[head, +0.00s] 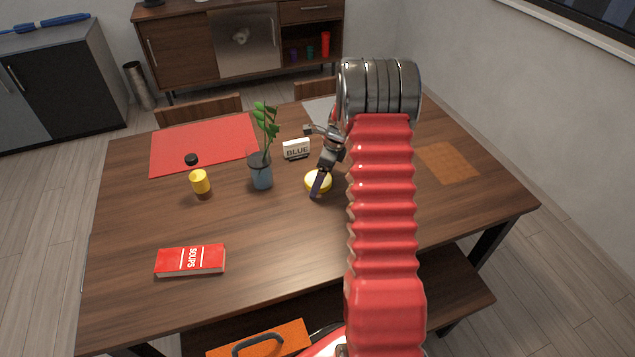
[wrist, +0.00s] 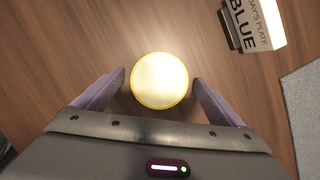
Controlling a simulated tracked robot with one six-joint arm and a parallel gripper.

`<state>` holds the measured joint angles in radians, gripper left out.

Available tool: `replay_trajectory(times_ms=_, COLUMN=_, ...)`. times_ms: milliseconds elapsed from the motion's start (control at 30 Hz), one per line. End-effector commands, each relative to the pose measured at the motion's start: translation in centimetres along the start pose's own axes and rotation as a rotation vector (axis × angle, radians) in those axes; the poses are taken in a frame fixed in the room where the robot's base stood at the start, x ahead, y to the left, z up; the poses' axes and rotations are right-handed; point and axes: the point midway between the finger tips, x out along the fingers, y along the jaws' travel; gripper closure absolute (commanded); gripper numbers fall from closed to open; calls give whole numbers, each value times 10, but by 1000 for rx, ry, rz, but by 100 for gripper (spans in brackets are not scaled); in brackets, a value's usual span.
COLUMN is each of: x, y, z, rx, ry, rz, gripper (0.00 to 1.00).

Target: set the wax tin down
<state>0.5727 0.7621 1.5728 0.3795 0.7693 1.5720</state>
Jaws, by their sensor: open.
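The wax tin is a small round yellow tin (head: 318,181) with a pale lid, on the wooden table (head: 280,230) right of the plant vase. In the wrist view the tin (wrist: 160,80) lies between the two purple fingers of my gripper (wrist: 160,88). A gap shows on each side of it, so the fingers are open around it and not gripping it. In the head view my gripper (head: 318,186) reaches down at the tin, and one dark finger covers part of it.
A small "BLUE" sign (head: 296,149) stands close behind the tin; a glass vase with a plant (head: 261,172) is to its left. The table's front middle is clear.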

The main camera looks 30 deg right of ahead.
Motion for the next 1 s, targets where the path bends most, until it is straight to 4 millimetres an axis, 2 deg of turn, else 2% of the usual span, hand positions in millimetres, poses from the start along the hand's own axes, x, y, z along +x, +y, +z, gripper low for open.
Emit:
replay_trajectory(times_ms=367, x=0, y=0, z=0, rx=0, ry=0, rz=0, gripper=9)
replay_trajectory(times_ms=1000, x=0, y=0, z=0, rx=0, ry=0, rz=0, gripper=54)
